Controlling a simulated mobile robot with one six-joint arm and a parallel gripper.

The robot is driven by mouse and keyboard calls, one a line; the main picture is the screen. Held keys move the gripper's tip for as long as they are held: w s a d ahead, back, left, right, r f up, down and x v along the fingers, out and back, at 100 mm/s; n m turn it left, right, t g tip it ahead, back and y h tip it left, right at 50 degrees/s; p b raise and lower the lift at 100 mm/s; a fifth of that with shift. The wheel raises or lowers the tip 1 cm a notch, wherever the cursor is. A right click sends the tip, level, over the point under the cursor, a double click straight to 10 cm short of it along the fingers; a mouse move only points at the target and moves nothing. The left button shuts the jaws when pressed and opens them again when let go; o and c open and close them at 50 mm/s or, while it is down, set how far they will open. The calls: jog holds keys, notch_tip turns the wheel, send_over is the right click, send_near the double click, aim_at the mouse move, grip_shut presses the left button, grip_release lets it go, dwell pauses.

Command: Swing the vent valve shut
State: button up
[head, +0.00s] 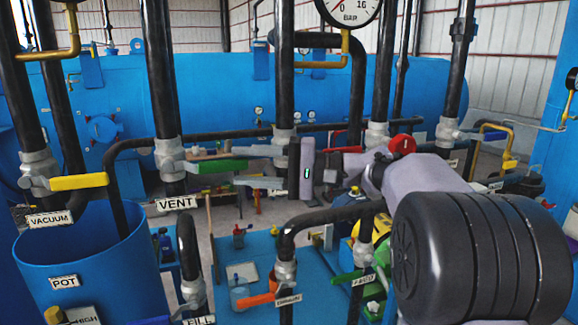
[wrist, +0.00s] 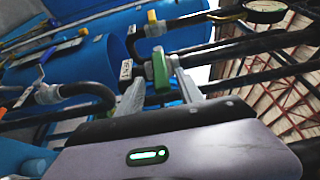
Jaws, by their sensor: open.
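The vent valve's green handle (head: 213,166) points right, level, from its valve body on the black vertical pipe, above the VENT label (head: 176,203). My gripper (head: 237,166) reaches in from the right, with its two grey fingers spread at the handle's free end. In the wrist view the green handle (wrist: 160,70) stands between the fingers of my gripper (wrist: 158,68), with gaps visible beside it. The VENT label (wrist: 126,70) shows just left of it. Contact with the handle cannot be made out.
A yellow handle (head: 80,181) with the VACUUM label (head: 49,218) is at left, above the blue pot (head: 90,260). An orange handle (head: 257,300) and another green handle (head: 345,277) are lower down. Black pipes stand close around my arm. A pressure gauge (head: 348,8) is above.

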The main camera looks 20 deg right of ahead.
jog(key=v, duration=1.1)
jog(key=shift+s+d+p, duration=0.15)
jog(key=shift+d+p, duration=0.2)
jog(key=s+a+f+g+h+b, duration=0.35)
jog(key=s+a+f+h, duration=0.55)
jog(key=s+a+f, duration=0.65)
jog(key=s+d+f+t+h+b, duration=0.1)
jog(key=s+d+f+t+h, duration=0.1)
jog(key=s+f+h, duration=0.3)
jog(key=s+f, duration=0.4)
jog(key=f, duration=0.2)
jog(key=shift+d+n+h, duration=0.2)
jog(key=shift+n+h, duration=0.1)
